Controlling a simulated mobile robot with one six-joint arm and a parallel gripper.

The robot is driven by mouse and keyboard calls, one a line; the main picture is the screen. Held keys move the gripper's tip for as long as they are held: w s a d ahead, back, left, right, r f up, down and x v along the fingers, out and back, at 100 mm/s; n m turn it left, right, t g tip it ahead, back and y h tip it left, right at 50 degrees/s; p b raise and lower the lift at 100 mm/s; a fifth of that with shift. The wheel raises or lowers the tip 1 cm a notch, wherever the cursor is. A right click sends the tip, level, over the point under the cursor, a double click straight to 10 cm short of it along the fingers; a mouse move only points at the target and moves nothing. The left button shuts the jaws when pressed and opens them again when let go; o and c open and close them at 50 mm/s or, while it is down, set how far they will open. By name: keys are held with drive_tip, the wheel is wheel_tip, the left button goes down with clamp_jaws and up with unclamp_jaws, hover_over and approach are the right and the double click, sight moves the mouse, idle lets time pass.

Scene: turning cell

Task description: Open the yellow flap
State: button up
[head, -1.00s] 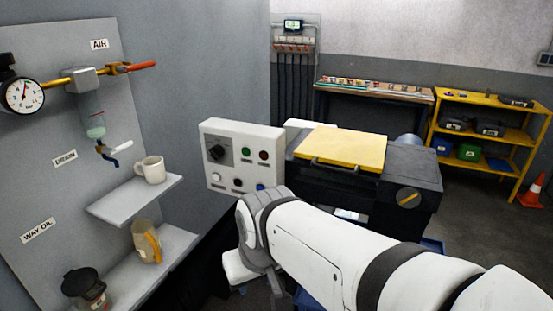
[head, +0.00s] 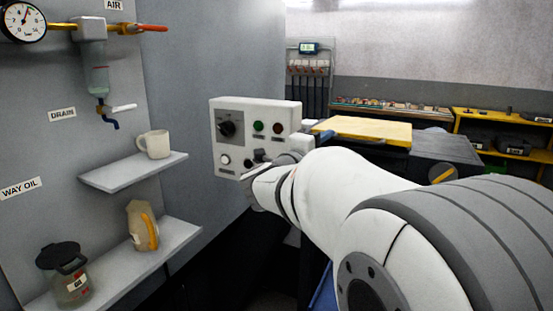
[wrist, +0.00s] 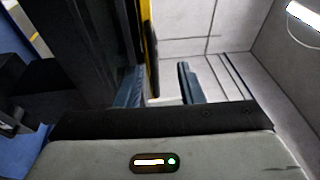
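The yellow flap (head: 362,129) lies flat on top of the dark machine behind my arm in the head view. In the wrist view a narrow yellow strip (wrist: 150,40), apparently the flap seen edge-on, runs down towards the gap between my fingers. A dark bar beside it, probably the handle, reaches close to the gap. My gripper (wrist: 160,86) is open, its two blue-grey fingers apart. I cannot tell whether they touch anything.
A white control panel (head: 255,136) with a knob and buttons stands left of the flap, close to my arm. A yellow rack (head: 480,112) stands at the back right.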

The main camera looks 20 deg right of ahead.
sight(353, 142)
drive_tip(key=d, duration=0.3)
drive_tip(key=d+m+g, duration=0.1)
drive_tip(key=d, duration=0.2)
drive_tip(key=d+m+g+h, duration=0.1)
drive_tip(key=d, duration=0.2)
drive_tip(key=shift+w+f, duration=0.1)
drive_tip(key=shift+w, duration=0.15)
drive_tip(key=shift+a, duration=0.1)
drive_tip(key=shift+c, duration=0.2)
clamp_jaws()
